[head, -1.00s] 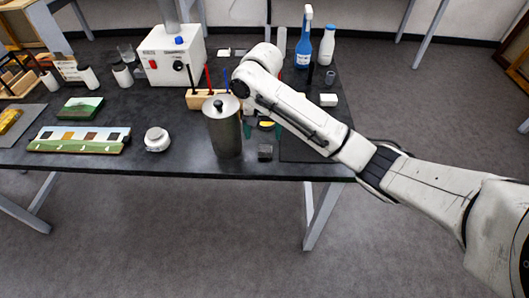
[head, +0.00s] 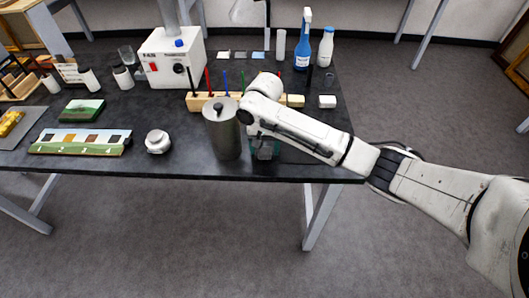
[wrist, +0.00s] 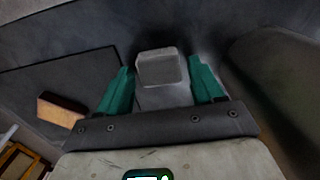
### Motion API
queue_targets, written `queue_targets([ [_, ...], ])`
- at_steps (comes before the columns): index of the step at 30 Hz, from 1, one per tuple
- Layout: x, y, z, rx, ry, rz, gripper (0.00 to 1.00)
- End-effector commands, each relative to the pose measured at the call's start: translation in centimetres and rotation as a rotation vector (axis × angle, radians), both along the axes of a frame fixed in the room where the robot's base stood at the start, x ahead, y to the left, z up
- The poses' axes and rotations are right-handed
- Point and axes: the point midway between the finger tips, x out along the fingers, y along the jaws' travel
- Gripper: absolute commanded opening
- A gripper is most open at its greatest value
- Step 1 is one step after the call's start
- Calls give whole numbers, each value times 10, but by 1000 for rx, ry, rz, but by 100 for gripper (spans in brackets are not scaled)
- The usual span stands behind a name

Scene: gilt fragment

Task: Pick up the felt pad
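A small grey block, which looks like the felt pad (wrist: 160,66), lies near the front edge of the dark table. In the wrist view it sits between the two green fingers of my gripper (wrist: 160,72), with a gap on each side. My gripper is open and empty. In the head view the pad (head: 264,153) is partly covered by my gripper (head: 265,147), which points down at it. I cannot tell how far the fingertips are above the tabletop.
A tall metal canister (head: 223,135) stands close on the left of my gripper. A dark flat sheet (head: 308,155) lies to the right. Behind is a wooden rack (head: 212,101) with coloured tools. The table's front edge is close.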

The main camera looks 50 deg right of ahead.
Motion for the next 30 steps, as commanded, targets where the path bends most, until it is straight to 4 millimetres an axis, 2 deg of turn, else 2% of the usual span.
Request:
queue_targets([
  [2,0,0,0,0,0,0,58],
  [16,0,0,0,0,0,0,14],
  [24,0,0,3,0,-1,0,14],
  [30,1,1,19,1,-3,0,14],
])
